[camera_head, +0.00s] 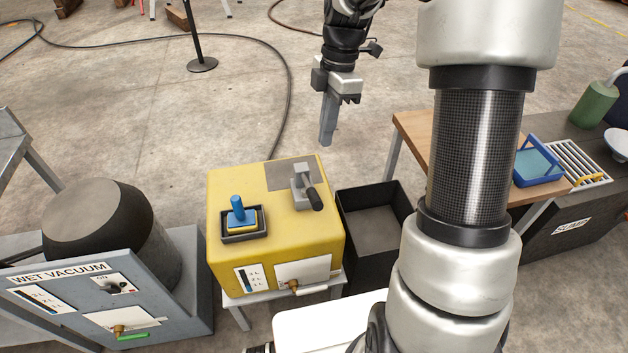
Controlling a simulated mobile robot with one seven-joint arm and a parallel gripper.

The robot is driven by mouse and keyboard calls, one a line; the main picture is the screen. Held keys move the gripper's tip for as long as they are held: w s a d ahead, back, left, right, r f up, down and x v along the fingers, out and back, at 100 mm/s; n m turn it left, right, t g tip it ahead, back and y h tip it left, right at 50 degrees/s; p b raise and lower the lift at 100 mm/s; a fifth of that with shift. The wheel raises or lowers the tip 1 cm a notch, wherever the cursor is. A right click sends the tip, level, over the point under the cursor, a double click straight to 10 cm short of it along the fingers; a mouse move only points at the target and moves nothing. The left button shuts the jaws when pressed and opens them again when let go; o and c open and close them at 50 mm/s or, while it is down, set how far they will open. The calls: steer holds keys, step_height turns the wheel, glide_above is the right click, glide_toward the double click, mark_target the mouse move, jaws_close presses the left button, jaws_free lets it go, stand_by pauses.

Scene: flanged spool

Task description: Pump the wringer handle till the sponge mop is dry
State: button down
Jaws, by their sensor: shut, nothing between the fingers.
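The yellow wringer box (325,235) stands on a pale stand in the middle. On its top right is the wringer handle (314,198), a grey lever bracket with a black grip tilted toward the front. On its top left the sponge mop (238,212), with a blue upright handle and yellow sponge, sits in a dark tray. A gauge (246,280) with a blue bar is on the box front. My gripper (327,138) hangs fingers down above and behind the box, shut and empty, apart from the handle.
A grey wet vacuum (90,285) with a black drum stands at left. A dark open bin (378,215) is right of the box. A wooden table (410,125) and blue-framed tray (538,165) are at right. A cable (286,90) lies on the floor behind.

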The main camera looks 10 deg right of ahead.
steer(key=shift+w+a+r+m+g+y+p, duration=0.15)
steer(key=shift+w+a+m+g+y+p, duration=0.2)
steer(key=shift+w+a+p, duration=0.4)
steer(key=shift+a, duration=0.2)
steer(key=b, duration=0.1)
glide_toward(311, 195)
steer(key=shift+w+a+f, duration=0.25)
steer(key=shift+a+f, duration=0.25)
steer(key=shift+a, duration=0.05)
steer(key=shift+w+a+f, duration=0.25)
steer(key=shift+a+f, duration=0.2)
steer(key=shift+a, duration=0.1)
steer(key=shift+s+d+f, duration=0.15)
steer(key=shift+s+f, duration=0.15)
steer(key=shift+f, duration=0.25)
steer(key=shift+s+d+f, duration=0.15)
steer(key=shift+s+f, duration=0.1)
steer(key=shift+f, duration=0.3)
steer(key=shift+s+d+f, duration=0.15)
steer(key=shift+s+f, duration=0.15)
steer(key=shift+f, duration=0.3)
